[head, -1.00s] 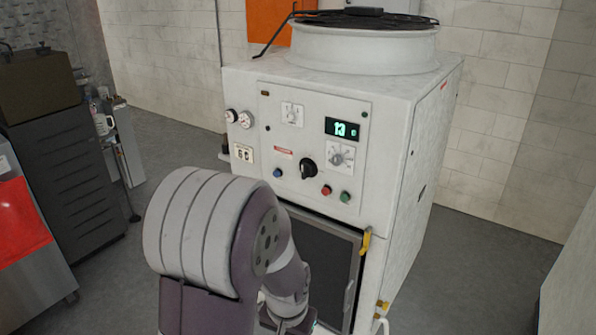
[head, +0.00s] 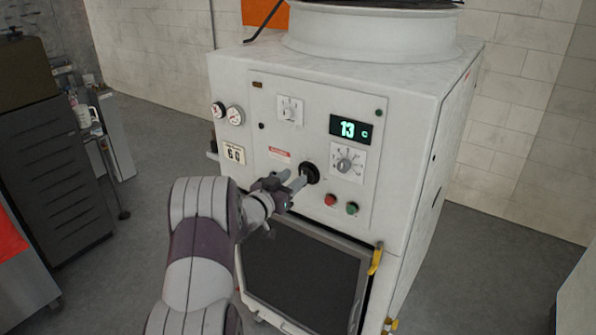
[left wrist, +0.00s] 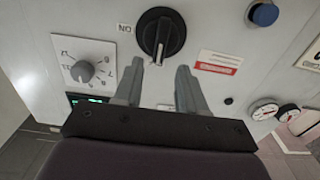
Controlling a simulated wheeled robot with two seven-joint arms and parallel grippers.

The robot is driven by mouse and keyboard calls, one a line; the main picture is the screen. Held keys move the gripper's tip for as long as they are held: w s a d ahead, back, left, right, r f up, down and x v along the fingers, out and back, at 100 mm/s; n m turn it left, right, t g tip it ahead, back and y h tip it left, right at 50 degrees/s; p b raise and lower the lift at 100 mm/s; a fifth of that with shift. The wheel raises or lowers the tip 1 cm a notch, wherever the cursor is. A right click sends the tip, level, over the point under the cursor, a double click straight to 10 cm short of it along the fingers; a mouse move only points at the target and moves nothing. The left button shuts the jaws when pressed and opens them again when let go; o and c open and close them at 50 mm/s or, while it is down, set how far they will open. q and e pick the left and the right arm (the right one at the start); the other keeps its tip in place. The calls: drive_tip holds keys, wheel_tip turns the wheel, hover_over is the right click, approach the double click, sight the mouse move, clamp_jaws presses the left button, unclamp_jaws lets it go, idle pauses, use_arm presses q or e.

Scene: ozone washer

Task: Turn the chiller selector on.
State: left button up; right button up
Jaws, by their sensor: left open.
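The chiller (head: 228,85) is a white cabinet with a control panel on its front. Its selector is a round black knob (head: 312,173) near the panel's middle, partly covered by my gripper in the head view. In the left wrist view the knob (left wrist: 161,34) has a raised grip with a white mark at its lower end; an "ON" label (left wrist: 124,28) sits to its left, and the mark does not point at it. My left gripper (head: 295,182) is open and empty, close in front of the knob. Its fingers (left wrist: 157,75) show below the knob. My right gripper is not in view.
Red (head: 330,200) and green (head: 352,208) buttons sit below right of the knob. A graduated dial (head: 345,164) and a display reading 13 (head: 349,129) are to its right. Gauges (head: 235,115) are at left. A dark framed panel (head: 303,273) lies below.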

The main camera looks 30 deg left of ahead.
sight(302, 171)
use_arm(q)
drive_tip(key=shift+w+d+r, duration=0.15)
drive_tip(key=shift+w, duration=0.45)
drive_tip(key=shift+w+d+r, duration=0.15)
drive_tip(key=shift+w, duration=0.4)
drive_tip(key=shift+w+f, duration=0.15)
drive_tip(key=shift+w, duration=0.35)
drive_tip(key=shift+s, duration=0.1)
clamp_jaws()
drive_tip(key=m+b, duration=0.5)
drive_tip(key=b, duration=0.1)
drive_tip(key=d+f+m+b, duration=0.1)
drive_tip(key=m+b, duration=0.4)
drive_tip(key=b, duration=0.1)
drive_tip(key=d+f+m+b, duration=0.1)
drive_tip(key=m+b, duration=0.3)
drive_tip(key=b, duration=0.2)
drive_tip(key=shift+s+d+f+m, duration=0.1)
drive_tip(key=shift+d+f+m, duration=0.15)
drive_tip(key=shift+m, duration=0.15)
drive_tip(key=shift+f+m+b, duration=0.1)
drive_tip(key=shift+m+b, duration=1.55)
drive_tip(key=shift+m, duration=0.05)
